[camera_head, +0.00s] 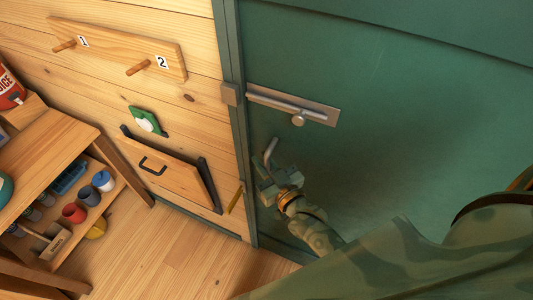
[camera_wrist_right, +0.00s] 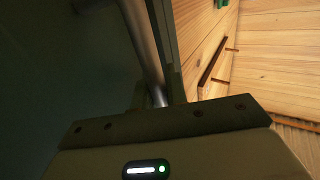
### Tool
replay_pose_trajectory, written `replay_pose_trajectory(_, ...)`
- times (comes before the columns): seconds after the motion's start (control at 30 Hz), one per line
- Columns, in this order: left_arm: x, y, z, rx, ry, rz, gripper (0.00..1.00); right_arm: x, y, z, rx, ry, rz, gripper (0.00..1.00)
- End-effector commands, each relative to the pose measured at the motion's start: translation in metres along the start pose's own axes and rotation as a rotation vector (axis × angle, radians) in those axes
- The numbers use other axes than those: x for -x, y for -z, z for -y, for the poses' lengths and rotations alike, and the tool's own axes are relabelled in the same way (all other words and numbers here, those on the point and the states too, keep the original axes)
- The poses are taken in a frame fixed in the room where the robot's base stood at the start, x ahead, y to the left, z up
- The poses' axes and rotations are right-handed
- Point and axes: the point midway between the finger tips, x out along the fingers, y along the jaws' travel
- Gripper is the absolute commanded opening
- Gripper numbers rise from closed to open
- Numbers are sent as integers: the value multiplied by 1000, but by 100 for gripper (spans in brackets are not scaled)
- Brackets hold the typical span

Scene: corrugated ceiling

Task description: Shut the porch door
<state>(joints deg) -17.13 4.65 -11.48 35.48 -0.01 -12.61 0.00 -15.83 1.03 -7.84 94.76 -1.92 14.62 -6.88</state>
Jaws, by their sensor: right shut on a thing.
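The porch door (camera_head: 390,110) is a large dark green panel filling the right of the head view. Its left edge lies along the green frame post (camera_head: 230,50); I cannot tell whether a gap remains there. A metal slide bolt (camera_head: 320,113) is mounted on it. Below the bolt, my right gripper (camera_head: 272,172) is shut on the metal door handle (camera_head: 270,147), whose upper end sticks out. In the right wrist view the handle (camera_wrist_right: 145,45) runs down between the fingers, which are partly hidden by the gripper body. My left gripper is not in view.
A bolt keeper (camera_head: 230,94) sits on the post. The wooden wall left of it carries a numbered peg board (camera_head: 110,45) and a small panel with a black handle (camera_head: 165,172). A shelf unit with cups (camera_head: 74,213) stands at far left. Floor (camera_head: 185,250) before the wall is clear.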

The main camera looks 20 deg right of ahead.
Motion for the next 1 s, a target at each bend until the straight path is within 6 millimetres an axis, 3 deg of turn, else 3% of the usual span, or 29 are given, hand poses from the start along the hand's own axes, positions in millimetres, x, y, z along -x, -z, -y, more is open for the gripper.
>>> replay_pose_trajectory(0.13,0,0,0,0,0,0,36,4,-7,6,-6,9,16,0)
replay_pose_trajectory(0.17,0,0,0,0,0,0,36,4,-7,6,-6,9,17,20)
replay_pose_trajectory(0.2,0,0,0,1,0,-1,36,4,-7,7,-6,9,17,31)
replay_pose_trajectory(0.23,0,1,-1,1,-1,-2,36,4,-7,6,-6,9,17,36)
replay_pose_trajectory(0.73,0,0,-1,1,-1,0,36,5,-4,3,-4,4,9,36)
replay_pose_trajectory(0.87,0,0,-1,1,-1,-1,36,23,-4,3,-3,4,12,36)
replay_pose_trajectory(1.0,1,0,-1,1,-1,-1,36,58,-5,3,-4,5,15,36)
